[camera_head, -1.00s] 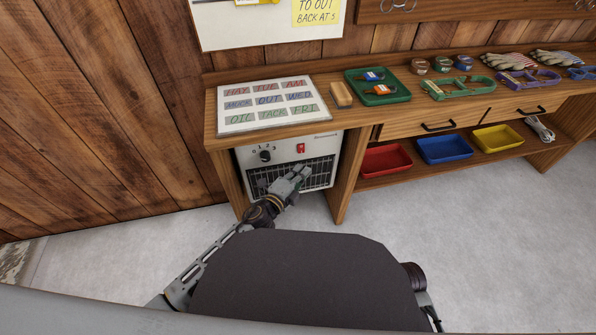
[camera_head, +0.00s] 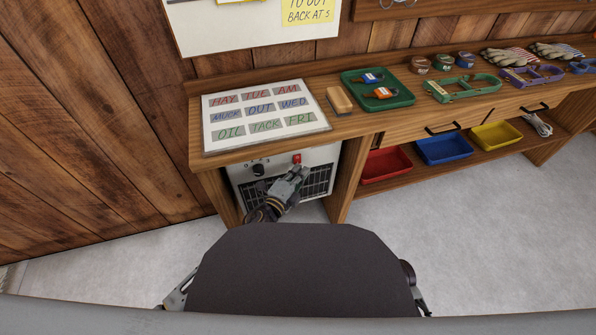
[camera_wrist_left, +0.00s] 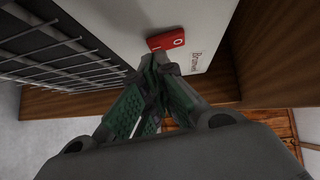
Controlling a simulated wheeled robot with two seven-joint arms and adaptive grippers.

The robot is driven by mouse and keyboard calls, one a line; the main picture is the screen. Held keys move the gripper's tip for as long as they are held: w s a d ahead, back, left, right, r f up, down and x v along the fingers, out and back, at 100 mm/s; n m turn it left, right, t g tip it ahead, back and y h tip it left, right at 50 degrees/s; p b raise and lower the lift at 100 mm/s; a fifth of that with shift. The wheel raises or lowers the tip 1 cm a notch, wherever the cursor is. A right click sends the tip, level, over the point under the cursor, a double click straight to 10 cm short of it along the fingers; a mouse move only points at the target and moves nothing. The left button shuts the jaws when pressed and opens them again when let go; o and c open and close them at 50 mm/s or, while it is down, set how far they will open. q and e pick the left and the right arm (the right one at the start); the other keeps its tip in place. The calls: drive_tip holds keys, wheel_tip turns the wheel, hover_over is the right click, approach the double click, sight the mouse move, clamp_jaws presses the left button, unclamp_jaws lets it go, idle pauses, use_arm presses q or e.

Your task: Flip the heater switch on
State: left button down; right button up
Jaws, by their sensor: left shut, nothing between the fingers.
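The heater (camera_head: 240,180) is a white box with a dark grille, standing under the left end of the bench. Its red rocker switch (camera_head: 297,158) is at the upper right of its front, with a black knob (camera_head: 258,170) to the left. My left gripper (camera_head: 299,171) is shut and empty, just below the switch. My right gripper is not in view.
The wooden bench (camera_head: 340,125) overhangs the heater, and its leg (camera_head: 347,180) stands close on the right. A letter board (camera_head: 262,112), a brush (camera_head: 340,101) and a green tray (camera_head: 378,88) lie on top. Grey floor (camera_head: 450,230) is clear to the right.

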use_arm(q)
drive_tip(key=shift+w, duration=0.2)
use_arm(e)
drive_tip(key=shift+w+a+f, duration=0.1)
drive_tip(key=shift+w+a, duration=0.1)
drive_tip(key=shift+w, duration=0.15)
use_arm(q)
drive_tip(key=shift+a, duration=0.1)
drive_tip(key=shift+w+f, duration=0.1)
drive_tip(key=shift+w, duration=0.15)
drive_tip(key=shift+s, duration=0.1)
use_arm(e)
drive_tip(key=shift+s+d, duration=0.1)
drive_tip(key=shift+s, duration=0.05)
